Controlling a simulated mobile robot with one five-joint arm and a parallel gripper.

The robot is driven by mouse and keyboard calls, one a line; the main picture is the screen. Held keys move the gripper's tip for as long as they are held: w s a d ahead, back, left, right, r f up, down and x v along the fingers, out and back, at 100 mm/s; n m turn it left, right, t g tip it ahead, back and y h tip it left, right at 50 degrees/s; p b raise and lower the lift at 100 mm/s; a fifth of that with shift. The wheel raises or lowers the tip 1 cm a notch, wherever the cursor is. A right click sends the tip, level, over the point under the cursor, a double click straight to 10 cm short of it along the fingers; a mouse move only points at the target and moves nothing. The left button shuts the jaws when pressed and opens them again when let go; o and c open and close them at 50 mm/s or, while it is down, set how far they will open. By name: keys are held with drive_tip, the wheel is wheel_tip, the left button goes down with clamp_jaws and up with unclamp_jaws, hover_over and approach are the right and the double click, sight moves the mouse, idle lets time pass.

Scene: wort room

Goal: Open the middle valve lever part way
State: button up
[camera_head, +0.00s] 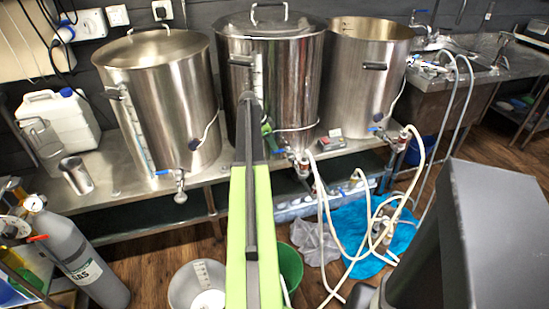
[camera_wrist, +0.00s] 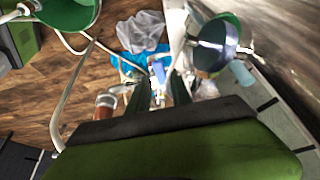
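The middle valve's blue lever (camera_head: 277,151) is at the low front of the middle steel kettle (camera_head: 287,80). In the wrist view the blue lever (camera_wrist: 158,71) shows between my gripper's two dark green fingers. My gripper (camera_wrist: 161,82) is open, with a gap between the fingers; I cannot tell whether either finger touches the lever. In the head view my green arm covers part of the middle kettle's front, and the gripper (camera_head: 268,138) is small beside the valve. The valve body (camera_head: 301,163) is partly visible.
The left kettle (camera_head: 160,95) and right kettle (camera_head: 365,75) have their own blue-levered valves. White hoses (camera_head: 328,215) hang at the right valve side. A gas cylinder (camera_head: 75,255), white bucket (camera_head: 198,285) and green bucket (camera_head: 290,267) stand on the floor.

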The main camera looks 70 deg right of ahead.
sight(283, 151)
drive_tip(key=b+x, duration=0.1)
drive_tip(key=x, duration=0.1)
drive_tip(key=shift+f, duration=0.3)
drive_tip(key=shift+s+r, duration=0.1)
clamp_jaws()
idle(1.1)
